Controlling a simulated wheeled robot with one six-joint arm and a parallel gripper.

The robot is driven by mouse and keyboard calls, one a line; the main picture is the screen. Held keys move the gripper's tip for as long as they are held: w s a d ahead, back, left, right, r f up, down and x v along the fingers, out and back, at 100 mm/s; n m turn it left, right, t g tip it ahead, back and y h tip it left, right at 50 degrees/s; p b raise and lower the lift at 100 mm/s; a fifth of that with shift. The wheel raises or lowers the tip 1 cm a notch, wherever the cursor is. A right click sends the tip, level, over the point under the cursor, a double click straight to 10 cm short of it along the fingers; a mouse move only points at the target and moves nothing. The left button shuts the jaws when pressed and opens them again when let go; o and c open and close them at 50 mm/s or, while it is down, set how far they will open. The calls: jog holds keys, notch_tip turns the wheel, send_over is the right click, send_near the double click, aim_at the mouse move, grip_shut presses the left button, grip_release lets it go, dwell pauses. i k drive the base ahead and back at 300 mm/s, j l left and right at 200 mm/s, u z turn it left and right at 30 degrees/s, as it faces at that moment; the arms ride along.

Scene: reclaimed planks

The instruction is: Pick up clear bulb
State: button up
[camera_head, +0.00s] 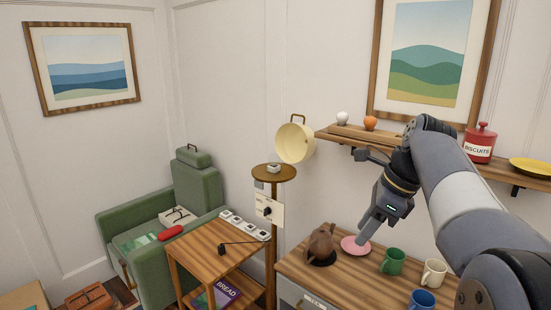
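A small pale round object (342,118), which looks like the clear bulb, sits at the left end of the wall shelf (335,133). It is too small to make out its base. An orange round object (370,123) is just to its right. My gripper (365,232) points down over the pink saucer (355,246) on the counter, well below the shelf and apart from the bulb. Its fingers appear as one grey shape, so their opening and any contact with the saucer cannot be told.
The counter (345,283) holds a brown pitcher (320,243), a green mug (392,261), a cream mug (434,272) and a blue mug (422,300). A red biscuit tin (480,144) and yellow dish (531,168) are on the shelf's right. A post stand (274,174) is left.

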aim_at(274, 160)
jog(key=i+j+z, duration=0.15)
jog(key=i+j, duration=0.3)
jog(key=i+j+z, duration=0.15)
jog(key=i+j, duration=0.35)
jog(key=i+j+z, duration=0.15)
jog(key=i+j, duration=0.4)
jog(key=i+j+z, duration=0.2)
jog(key=i+j, duration=0.2)
jog(key=j, duration=0.2)
